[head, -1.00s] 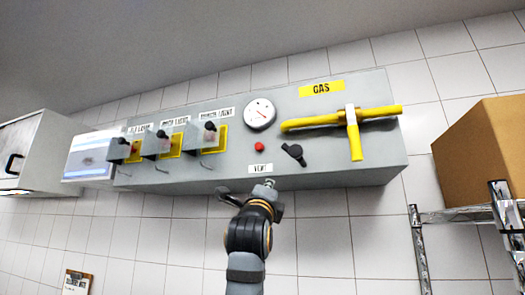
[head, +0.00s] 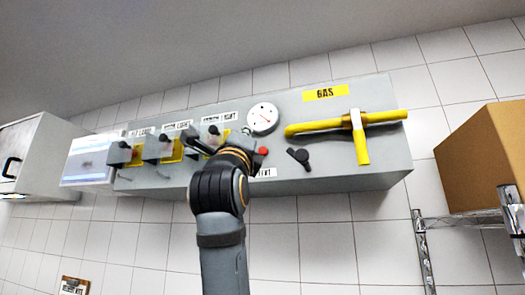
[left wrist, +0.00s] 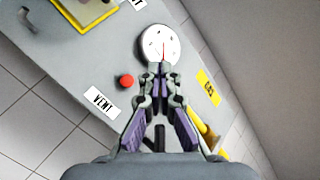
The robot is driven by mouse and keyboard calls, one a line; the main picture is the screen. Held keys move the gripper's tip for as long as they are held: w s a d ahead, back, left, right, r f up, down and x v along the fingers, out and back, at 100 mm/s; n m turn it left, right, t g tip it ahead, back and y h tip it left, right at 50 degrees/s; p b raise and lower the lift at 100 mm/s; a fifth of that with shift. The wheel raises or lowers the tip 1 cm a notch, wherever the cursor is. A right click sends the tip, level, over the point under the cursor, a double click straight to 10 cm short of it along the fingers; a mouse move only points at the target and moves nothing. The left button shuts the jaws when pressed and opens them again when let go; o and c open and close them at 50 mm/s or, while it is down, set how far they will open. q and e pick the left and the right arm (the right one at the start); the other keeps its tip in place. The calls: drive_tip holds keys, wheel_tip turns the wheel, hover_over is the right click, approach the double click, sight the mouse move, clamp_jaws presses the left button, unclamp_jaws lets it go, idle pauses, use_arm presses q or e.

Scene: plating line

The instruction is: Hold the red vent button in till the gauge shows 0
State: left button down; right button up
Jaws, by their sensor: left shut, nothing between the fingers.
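The red vent button (head: 263,151) sits on the front of the grey panel (head: 330,182), just below the round white gauge (head: 263,117). The gauge's figures are too small to read. My left gripper (head: 249,133) is shut and empty in front of the panel, just left of the button in the head view. In the left wrist view the closed fingertips (left wrist: 158,68) overlap the gauge's lower edge (left wrist: 158,40). There the button (left wrist: 126,81) stands clear to their left, with no finger seen on it. My right gripper is not in view.
A VENT label (left wrist: 100,101) is beside the button. A black knob (head: 299,156) and a yellow gas pipe with its handle (head: 360,137) are to the right. Covered switches (head: 160,148) are to the left. A cardboard box (head: 485,155) stands on a rack at far right.

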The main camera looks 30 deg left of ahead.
sight(260, 150)
use_arm(q)
drive_tip(key=w+a+p, duration=0.2)
drive_tip(key=w+p, duration=0.1)
drive_tip(key=w, duration=0.5)
drive_tip(key=shift+w, duration=0.25)
idle(1.2)
drive_tip(key=shift+w+a, duration=0.15)
drive_tip(key=shift+w, duration=0.15)
drive_tip(key=shift+w+a, duration=0.1)
drive_tip(key=shift+w, duration=0.35)
idle(0.8)
idle(2.7)
drive_tip(key=shift+s+d+b, duration=0.2)
drive_tip(key=shift+s+b, duration=0.1)
drive_tip(key=shift+s, duration=0.5)
drive_tip(key=shift+s, duration=0.15)
